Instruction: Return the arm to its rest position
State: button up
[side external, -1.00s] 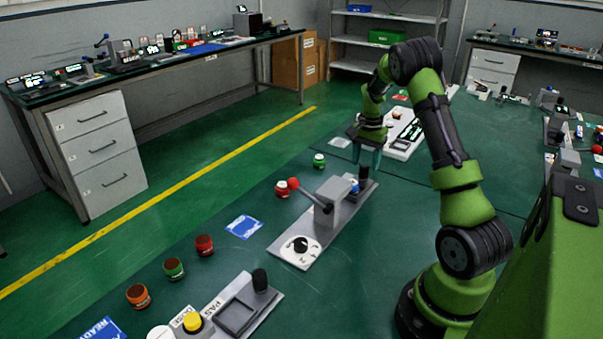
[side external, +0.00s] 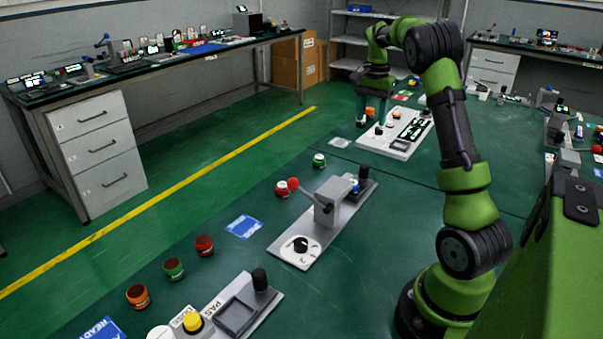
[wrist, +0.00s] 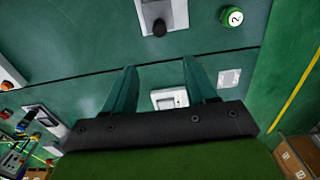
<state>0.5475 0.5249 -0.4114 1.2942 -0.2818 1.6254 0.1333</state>
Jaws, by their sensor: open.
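My green arm reaches up from its base at the right in the side view. My gripper (side external: 373,112) hangs fingers-down at the far end of the green table, in front of or above the white control panel (side external: 398,146); the exact height is hard to tell. In the wrist view my gripper (wrist: 160,80) shows two teal fingers spread apart with nothing between them. A small white device (wrist: 170,97) shows beyond the gap between the fingers.
A lever unit with a red knob (side external: 328,208) stands mid-table. A station with a yellow button (side external: 192,322) is at the front. Open floor lies left of the table.

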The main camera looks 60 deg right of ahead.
jog(key=a+r+n+t, duration=0.3)
jog(key=a+n, duration=0.5)
jog(key=a, duration=1.4)
jog(key=s+a+n+t+y, duration=0.1)
jog(key=s+a+n+t, duration=0.1)
jog(key=a, duration=0.6)
jog(key=s+a+r+n+t+y, duration=0.1)
jog(key=s+a+n+t, duration=0.1)
jog(key=s+a+n, duration=0.2)
jog(key=s+a, duration=0.3)
jog(key=a, duration=0.1)
jog(key=shift+s+a, duration=0.2)
jog(key=shift+s, duration=0.05)
